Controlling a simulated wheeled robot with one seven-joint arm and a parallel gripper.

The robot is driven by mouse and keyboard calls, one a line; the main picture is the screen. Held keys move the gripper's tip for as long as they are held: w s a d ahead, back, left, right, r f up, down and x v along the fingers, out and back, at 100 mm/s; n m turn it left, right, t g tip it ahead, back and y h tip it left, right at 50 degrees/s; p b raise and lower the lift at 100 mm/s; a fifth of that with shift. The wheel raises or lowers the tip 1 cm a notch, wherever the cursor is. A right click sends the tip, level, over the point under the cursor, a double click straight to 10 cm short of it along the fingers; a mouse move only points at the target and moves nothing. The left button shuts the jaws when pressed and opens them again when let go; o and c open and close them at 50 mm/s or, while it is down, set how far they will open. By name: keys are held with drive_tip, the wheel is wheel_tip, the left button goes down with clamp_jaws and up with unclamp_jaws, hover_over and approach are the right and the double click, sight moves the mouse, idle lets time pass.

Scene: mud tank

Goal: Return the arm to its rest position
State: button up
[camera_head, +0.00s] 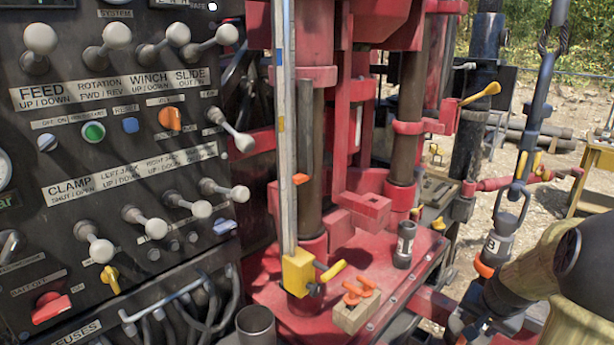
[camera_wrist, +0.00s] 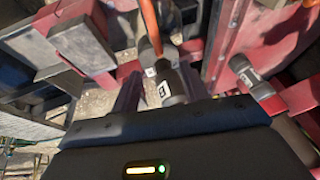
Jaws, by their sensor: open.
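My arm (camera_head: 530,270) reaches in from the right edge in the camera_head view. Its tan and black links stand in front of the machine's right side. My gripper (camera_wrist: 162,82) shows in the wrist view with its jaws apart. A dark cylinder marked B (camera_wrist: 172,88) lies between or just beyond the fingers; I cannot tell whether they touch it. In the camera_head view a cylinder marked B (camera_head: 495,246) hangs under a shackle (camera_head: 511,208), close to my arm, with an orange ring below it.
A black control panel (camera_head: 120,170) with several levers fills the left. A red drill rig (camera_head: 345,120) stands in the middle. A dark cylinder (camera_head: 404,243) and a wooden block with orange clips (camera_head: 352,314) sit on its red deck. Open gravel lies behind at right.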

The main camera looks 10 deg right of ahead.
drive_tip(key=s+a+r+n+p, duration=0.2)
drive_tip(key=a+r+n+p, duration=0.1)
drive_tip(key=a, duration=0.6)
drive_tip(key=s+a+r+n+g+y+p, duration=0.1)
drive_tip(key=s+a+r+n+p, duration=0.2)
drive_tip(key=a, duration=0.7)
drive_tip(key=s+a+r+n+g+y+p, duration=0.1)
drive_tip(key=s+a+r+n+p, duration=0.1)
drive_tip(key=a, duration=0.7)
drive_tip(key=r+n+p, duration=0.1)
drive_tip(key=n+p, duration=0.1)
drive_tip(key=shift+s+a+r+p, duration=0.2)
drive_tip(key=shift+s+a+p, duration=0.1)
drive_tip(key=shift+a+p, duration=0.1)
